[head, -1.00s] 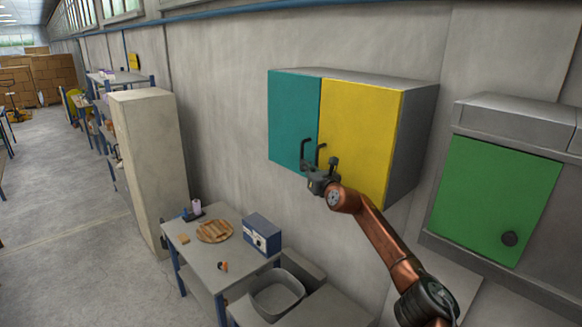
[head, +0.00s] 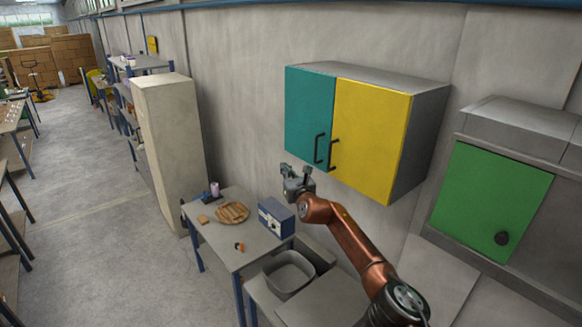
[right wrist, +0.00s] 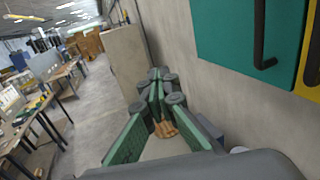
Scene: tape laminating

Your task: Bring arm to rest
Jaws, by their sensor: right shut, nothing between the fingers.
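My right arm reaches up from the lower right of the head view. Its gripper (head: 298,172) is in the air in front of the wall, below and left of the wall cabinet's handles and apart from them. In the right wrist view the gripper (right wrist: 157,80) shows its green-lined fingers meeting at the tips, with nothing between them. The wall cabinet has a teal door (head: 309,115) and a yellow door (head: 370,138), both closed. My left gripper is not in view.
A tall beige cabinet (head: 172,145) stands at the left. A green-door cabinet (head: 490,200) is at the right. The aisle floor (head: 100,220) is open.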

